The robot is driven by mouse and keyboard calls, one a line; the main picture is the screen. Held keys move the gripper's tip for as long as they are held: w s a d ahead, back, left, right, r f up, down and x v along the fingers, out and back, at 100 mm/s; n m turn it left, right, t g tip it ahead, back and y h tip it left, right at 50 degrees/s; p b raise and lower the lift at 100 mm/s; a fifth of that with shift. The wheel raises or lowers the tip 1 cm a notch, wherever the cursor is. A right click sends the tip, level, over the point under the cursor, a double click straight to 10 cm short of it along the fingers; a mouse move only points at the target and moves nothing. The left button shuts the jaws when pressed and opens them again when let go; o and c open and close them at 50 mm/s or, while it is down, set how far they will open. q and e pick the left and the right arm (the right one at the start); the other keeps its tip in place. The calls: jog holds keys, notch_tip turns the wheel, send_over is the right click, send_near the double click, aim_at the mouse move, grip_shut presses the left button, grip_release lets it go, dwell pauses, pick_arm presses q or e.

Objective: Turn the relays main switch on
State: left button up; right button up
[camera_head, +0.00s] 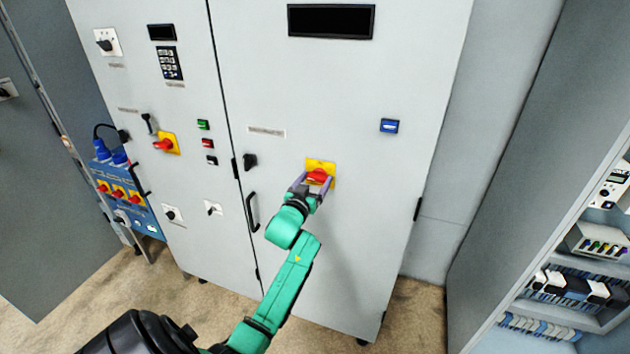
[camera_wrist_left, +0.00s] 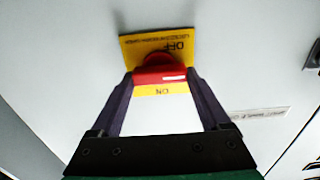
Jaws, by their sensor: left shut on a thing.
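A red rotary switch (camera_head: 317,176) on a yellow plate (camera_head: 321,165) is on the right door of the grey cabinet in the head view. In the left wrist view the red knob (camera_wrist_left: 160,75) sits on the yellow plate (camera_wrist_left: 157,44), which reads OFF on one side and ON on the other, upside down. My left gripper (camera_head: 315,180) is at the knob, its two dark fingers on either side of it, shut on it. It also shows in the left wrist view (camera_wrist_left: 162,78). My right gripper is not in view.
Another red switch on a yellow plate (camera_head: 166,143) is on the left door. A black door handle (camera_head: 252,212) and a black latch (camera_head: 250,161) are left of my gripper. A blue switch (camera_head: 389,126) is to the right. An open rack (camera_head: 570,290) stands at the far right.

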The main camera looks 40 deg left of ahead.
pick_arm(q)
jog(key=m, duration=0.3)
jog(key=shift+f+b, duration=0.1)
jog(key=shift+b, duration=0.2)
jog(key=m+b, duration=0.1)
jog(key=m, duration=0.5)
jog(key=shift+d, duration=0.15)
jog(key=m+b, duration=0.1)
jog(key=m, duration=0.3)
jog(key=shift+f+m, duration=0.1)
jog(key=shift+m, duration=0.3)
jog(key=shift+m+b, duration=0.4)
jog(key=shift+m, duration=1.7)
jog(key=o, duration=1.2)
jog(key=shift+w, duration=0.1)
jog(key=shift+d, duration=0.1)
